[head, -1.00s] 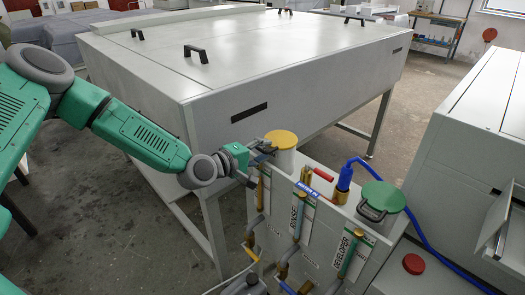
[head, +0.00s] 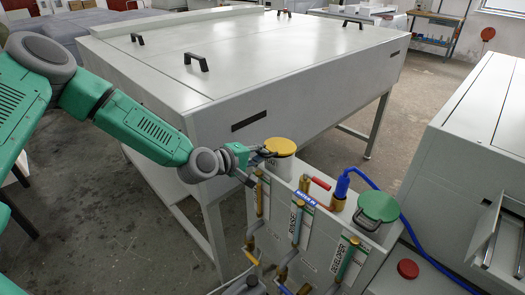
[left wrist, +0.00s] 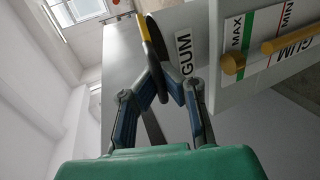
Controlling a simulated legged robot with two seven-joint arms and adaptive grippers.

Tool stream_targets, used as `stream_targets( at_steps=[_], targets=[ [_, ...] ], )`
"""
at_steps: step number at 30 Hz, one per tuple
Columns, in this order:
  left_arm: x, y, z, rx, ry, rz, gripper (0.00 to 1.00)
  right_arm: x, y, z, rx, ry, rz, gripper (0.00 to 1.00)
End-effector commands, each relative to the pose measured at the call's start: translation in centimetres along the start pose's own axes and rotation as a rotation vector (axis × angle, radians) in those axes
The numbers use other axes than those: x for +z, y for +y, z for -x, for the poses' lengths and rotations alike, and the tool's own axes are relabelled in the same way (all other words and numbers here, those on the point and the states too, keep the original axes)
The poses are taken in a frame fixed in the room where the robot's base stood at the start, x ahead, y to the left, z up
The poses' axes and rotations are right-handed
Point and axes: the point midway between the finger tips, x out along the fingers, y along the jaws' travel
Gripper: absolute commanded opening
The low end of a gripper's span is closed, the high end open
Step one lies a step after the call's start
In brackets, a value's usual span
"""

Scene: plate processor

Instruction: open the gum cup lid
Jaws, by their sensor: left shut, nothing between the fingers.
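The gum cup with its round yellow lid (head: 281,146) stands at the left end of the row of cups, beside the large grey machine. My left gripper (head: 263,154) is at the lid's near left edge. In the left wrist view, the yellow lid (left wrist: 144,32) shows edge-on, with a dark curved handle (left wrist: 157,50) by it. The left gripper's fingers (left wrist: 163,80) are at this handle, shut with nothing held between them. Whether they touch the handle or lid is unclear. The lid looks closed. My right gripper is not in view.
A green-lidded developer cup (head: 378,201), a blue hose fitting (head: 342,184) and a red-handled valve (head: 320,183) stand to the right. The large grey machine (head: 240,75) is close behind my left arm. A grey cabinet (head: 480,120) stands at right.

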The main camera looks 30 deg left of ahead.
Motion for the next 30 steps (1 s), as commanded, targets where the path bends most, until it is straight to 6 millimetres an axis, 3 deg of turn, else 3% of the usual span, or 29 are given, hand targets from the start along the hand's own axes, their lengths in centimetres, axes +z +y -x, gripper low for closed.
stream_targets(
  at_steps=[1, 3, 12, 17, 23, 24, 26, 30],
  targets=[
    [-0.3, 1.6, 0.4, -0.033, 0.007, -0.002, 0.0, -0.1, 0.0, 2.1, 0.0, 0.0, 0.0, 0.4],
    [-0.3, 2.5, 0.5, -0.087, 0.008, -0.004, 0.0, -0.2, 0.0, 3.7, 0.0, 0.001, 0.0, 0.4],
    [-0.3, 6.2, 0.2, -0.351, 0.008, -0.01, 0.0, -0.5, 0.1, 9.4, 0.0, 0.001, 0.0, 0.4],
    [-0.4, 7.5, -0.4, -0.392, 0.009, -0.001, 0.0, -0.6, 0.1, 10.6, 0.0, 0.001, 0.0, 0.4],
    [-0.5, 9.6, -1.6, -0.388, 0.008, -0.001, 0.0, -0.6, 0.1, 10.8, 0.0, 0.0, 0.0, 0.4],
    [-0.5, 9.5, -1.6, -0.39, 0.008, 0.001, 0.05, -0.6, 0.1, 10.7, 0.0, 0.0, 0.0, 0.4],
    [-0.4, 9.4, -1.6, -0.391, 0.007, 0.001, 0.26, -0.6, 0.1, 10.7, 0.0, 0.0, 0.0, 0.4],
    [-0.2, 9.4, -1.6, -0.391, 0.005, 0.0, 0.29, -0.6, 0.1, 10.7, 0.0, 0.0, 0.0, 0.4]
  ],
)
